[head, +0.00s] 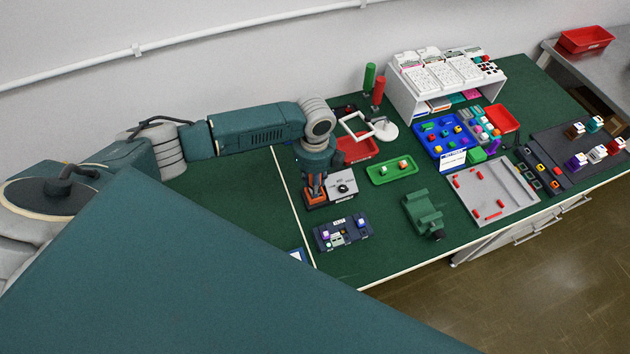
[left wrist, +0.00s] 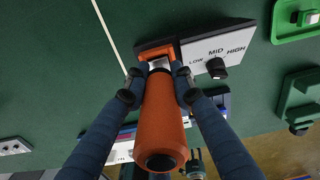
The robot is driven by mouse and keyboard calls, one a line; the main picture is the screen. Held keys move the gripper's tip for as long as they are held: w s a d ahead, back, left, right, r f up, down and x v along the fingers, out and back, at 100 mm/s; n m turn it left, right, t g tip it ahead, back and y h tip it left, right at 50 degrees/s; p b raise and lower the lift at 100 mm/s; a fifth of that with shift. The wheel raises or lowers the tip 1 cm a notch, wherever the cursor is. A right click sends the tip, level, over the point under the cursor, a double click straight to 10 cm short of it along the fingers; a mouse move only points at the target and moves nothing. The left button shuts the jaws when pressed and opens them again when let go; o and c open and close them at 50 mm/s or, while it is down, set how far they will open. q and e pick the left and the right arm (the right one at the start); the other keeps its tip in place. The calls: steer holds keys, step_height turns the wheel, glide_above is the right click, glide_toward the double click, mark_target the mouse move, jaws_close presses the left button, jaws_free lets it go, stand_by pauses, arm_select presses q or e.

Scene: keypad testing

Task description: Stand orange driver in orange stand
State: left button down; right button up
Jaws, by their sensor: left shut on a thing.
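My left gripper (head: 316,184) reaches down over the table and is shut on the orange driver, which has a thick orange handle (left wrist: 163,122) in the left wrist view. Its fingertips (left wrist: 158,72) close on the driver near the end of the handle that faces the stand. The orange stand (left wrist: 155,51) is just beyond the fingertips, beside the grey LOW/MID/HIGH dial box; it also shows under the gripper in the head view (head: 314,205). The driver's tip end is at the stand, but the fingers and handle hide whether it is seated. My right gripper is not in view.
The dial box (head: 343,186) stands right beside the stand. A dark keypad block (head: 342,231) lies in front, and a green fixture (head: 423,213) to the right. A green tray (head: 391,167) and red and green upright handles (head: 378,91) are behind. Green tabletop left is clear.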

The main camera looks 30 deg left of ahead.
arm_select(q)
steer(key=shift+f, duration=0.45)
steer(key=c, duration=1.4)
jaws_free()
steer(key=shift+r, duration=0.15)
step_height(320, 180, up, 12)
steer(key=shift+s+f, duration=0.1)
